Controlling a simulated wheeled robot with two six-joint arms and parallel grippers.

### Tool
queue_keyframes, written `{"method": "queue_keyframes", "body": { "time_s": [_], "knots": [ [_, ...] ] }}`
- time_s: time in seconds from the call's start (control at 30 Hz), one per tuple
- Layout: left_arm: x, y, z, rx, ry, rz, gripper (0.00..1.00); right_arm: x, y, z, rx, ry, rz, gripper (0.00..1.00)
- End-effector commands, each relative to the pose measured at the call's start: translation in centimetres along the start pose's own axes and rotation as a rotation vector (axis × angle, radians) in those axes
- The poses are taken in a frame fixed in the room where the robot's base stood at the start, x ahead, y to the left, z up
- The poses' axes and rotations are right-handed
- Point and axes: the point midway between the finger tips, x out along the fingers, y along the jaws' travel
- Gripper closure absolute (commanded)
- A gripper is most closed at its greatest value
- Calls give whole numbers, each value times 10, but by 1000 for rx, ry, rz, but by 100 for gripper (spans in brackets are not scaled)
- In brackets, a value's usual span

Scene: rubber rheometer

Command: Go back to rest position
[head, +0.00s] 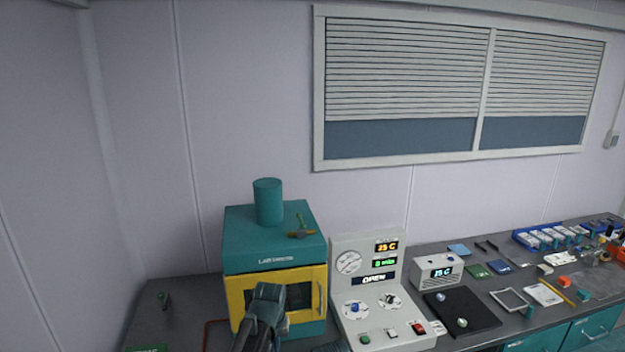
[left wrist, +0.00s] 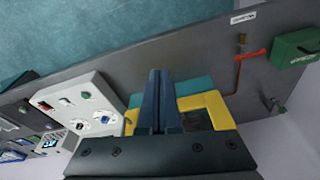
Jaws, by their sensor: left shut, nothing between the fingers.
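My left gripper (head: 266,296) is raised in front of the yellow door of a teal lab machine (head: 275,244). In the left wrist view, the fingers of my left gripper (left wrist: 158,75) are together with nothing between them. The yellow door frame (left wrist: 212,105) shows just beyond the fingers in that view. I cannot tell whether the gripper touches the door. In the head view the arm hides part of the door's lower middle. My right gripper is in neither view.
Right of the machine stands a white control panel (head: 350,307) with knobs, a gauge and lit displays. Beyond it are a small display box (head: 437,271), a black mat (head: 484,322) and several small tools. A green box (left wrist: 296,49) lies on the counter.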

Motion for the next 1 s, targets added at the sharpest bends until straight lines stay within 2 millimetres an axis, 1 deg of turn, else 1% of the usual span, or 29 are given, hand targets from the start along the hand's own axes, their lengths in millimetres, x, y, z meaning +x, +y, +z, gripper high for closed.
{"method": "queue_keyframes", "body": {
  "time_s": [0.03, 0.07, 0.1, 0.17, 0.2, 0.37, 0.4, 0.5, 0.67, 0.77, 0.9, 1.0],
  "knots": [
    [-5, -16, 34, -5, -17, 1, 100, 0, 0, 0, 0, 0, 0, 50],
    [-7, -22, 46, -5, -28, 2, 100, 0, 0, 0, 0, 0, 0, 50],
    [-10, -30, 61, -5, -42, 4, 100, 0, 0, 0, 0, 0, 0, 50],
    [-13, -40, 83, -5, -59, 6, 100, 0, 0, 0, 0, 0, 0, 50],
    [-15, -46, 97, -5, -71, 9, 100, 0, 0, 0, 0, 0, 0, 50],
    [-24, -66, 151, -7, -112, 20, 100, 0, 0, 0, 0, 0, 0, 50],
    [-27, -70, 165, -7, -122, 23, 100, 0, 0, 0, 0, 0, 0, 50],
    [0, -54, 165, 35, -134, 19, 100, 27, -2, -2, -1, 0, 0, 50],
    [28, -33, 178, 95, -154, 8, 100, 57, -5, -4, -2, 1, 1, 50],
    [49, -17, 190, 138, -168, 0, 100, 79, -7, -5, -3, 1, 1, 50],
    [84, 8, 210, 213, -191, -16, 100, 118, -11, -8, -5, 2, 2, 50],
    [104, 24, 224, 264, -206, -28, 100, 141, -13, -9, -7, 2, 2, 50]
  ]
}}
